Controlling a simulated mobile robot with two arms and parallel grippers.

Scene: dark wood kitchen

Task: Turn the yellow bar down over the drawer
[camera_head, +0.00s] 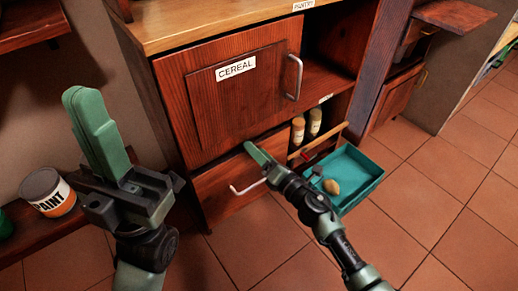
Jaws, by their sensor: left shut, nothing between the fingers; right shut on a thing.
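The drawer (226,197) with a pale bar handle (246,188) is low in the cabinet, under the CEREAL door, and looks closed. My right gripper (260,156) is at the drawer's upper right part, its green fingers pointing up and left. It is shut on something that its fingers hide. No clearly yellow bar shows. A tan bar (320,141) runs across the open compartment right of the gripper; I cannot tell if it is the one named or if the gripper touches it. My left gripper (88,112) is shut and empty, raised left of the cabinet.
The CEREAL door (222,88) is shut above the drawer. Two bottles (306,127) stand behind the tan bar. A teal tray (352,178) with a brownish item (331,187) is right of the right arm. A paint can (47,192) stands at left. The tiled floor at right is clear.

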